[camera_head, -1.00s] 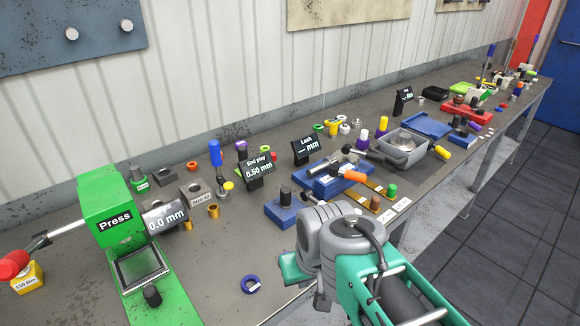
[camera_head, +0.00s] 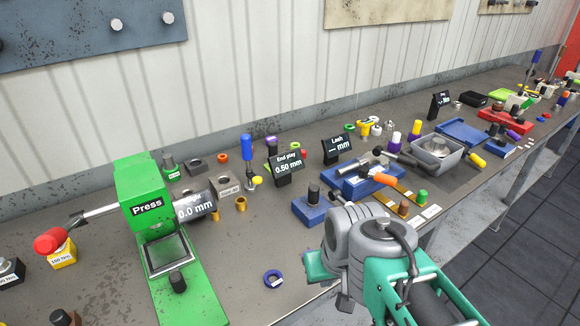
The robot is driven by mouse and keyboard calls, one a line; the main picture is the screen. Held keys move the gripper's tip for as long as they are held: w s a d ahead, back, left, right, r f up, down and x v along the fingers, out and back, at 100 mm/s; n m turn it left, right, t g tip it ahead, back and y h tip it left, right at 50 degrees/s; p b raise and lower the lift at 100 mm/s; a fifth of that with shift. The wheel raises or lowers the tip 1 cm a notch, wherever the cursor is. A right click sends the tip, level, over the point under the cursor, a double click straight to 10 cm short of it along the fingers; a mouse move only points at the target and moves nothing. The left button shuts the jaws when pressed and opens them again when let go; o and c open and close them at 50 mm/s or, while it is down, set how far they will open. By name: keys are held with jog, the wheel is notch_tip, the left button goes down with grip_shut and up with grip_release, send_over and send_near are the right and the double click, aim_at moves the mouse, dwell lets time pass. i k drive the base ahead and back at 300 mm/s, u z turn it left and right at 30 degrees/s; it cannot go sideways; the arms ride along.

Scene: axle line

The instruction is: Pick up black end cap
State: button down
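A small black cylindrical piece (camera_head: 178,282) stands on the front of the green press base. Another dark cylinder (camera_head: 313,194) stands on a blue block (camera_head: 309,212) near the middle of the bench. I cannot tell for certain which black piece is the end cap. My gripper (camera_head: 322,285) is at the lower middle, by the bench's front edge, right of the blue ring (camera_head: 272,279). It is apart from both black pieces. My own arm hides most of its fingers, so their opening does not show.
The green press (camera_head: 146,205) stands at the left, with a red-knobbed lever (camera_head: 47,243). Black and yellow weights and a dark-based piece (camera_head: 65,318) lie at far left. Displays, blue fixtures and a grey tray (camera_head: 437,158) crowd the right. Bench between press and blue ring is clear.

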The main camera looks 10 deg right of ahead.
aim_at(314, 190)
jog(key=u, duration=4)
jog(key=k, duration=1)
jog(key=z, duration=0.65)
